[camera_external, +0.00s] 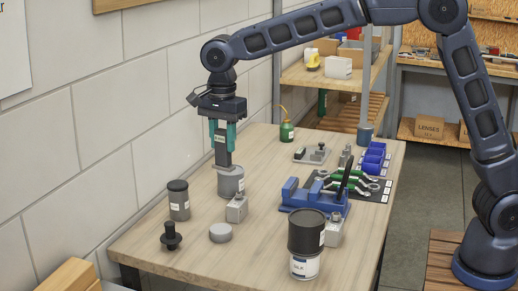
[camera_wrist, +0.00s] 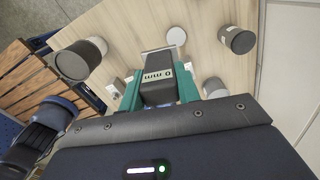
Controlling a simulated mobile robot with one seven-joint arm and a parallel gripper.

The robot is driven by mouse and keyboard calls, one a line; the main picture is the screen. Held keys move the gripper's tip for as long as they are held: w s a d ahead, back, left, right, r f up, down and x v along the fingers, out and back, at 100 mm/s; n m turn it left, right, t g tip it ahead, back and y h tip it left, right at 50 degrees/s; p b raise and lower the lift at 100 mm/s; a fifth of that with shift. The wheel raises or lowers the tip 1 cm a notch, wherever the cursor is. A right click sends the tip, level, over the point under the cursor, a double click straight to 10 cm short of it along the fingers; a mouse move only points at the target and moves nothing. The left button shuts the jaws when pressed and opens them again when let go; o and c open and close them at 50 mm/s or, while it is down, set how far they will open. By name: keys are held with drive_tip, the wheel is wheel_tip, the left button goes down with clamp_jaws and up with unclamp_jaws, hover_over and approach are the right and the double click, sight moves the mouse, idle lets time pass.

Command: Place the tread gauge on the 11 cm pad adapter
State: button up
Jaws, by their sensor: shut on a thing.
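My gripper (camera_external: 223,150) points straight down with its green fingers shut on the tread gauge (camera_external: 221,157), a dark grey block. In the wrist view the gauge (camera_wrist: 158,88) sits between the fingers, and its label seems to read "0 mm". A pale grey labelled cylinder (camera_external: 231,180) stands upright on the table just under the gauge; I take it for the 11 cm pad adapter, but its label is too small to read. The gauge's lower end overlaps the cylinder's top in the outside view. I cannot tell whether they touch.
Close by stand a dark-lidded jar (camera_external: 179,199), a black knobbed piece (camera_external: 171,237), a low grey disc (camera_external: 220,233) and a silver block (camera_external: 236,209). A black-topped can (camera_external: 306,242) and a blue vise (camera_external: 300,196) stand to the right. The wall (camera_external: 110,130) is at the left.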

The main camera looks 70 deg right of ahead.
drive_tip(key=w+d+r+n, duration=0.1)
drive_tip(key=w+d+r, duration=0.15)
drive_tip(key=w, duration=0.35)
drive_tip(key=w+d+r, duration=0.2)
drive_tip(key=w+d, duration=0.1)
drive_tip(key=w, duration=0.3)
wheel_tip(320, 180, up, 3)
drive_tip(key=n, duration=0.1)
hover_over(177, 184)
wheel_tip(177, 184, down, 20)
drive_tip(key=shift+s+r, duration=0.1)
drive_tip(key=shift+r, duration=0.1)
drive_tip(key=o, duration=1.1)
drive_tip(key=shift+f, duration=0.15)
drive_tip(key=shift+c, duration=0.2)
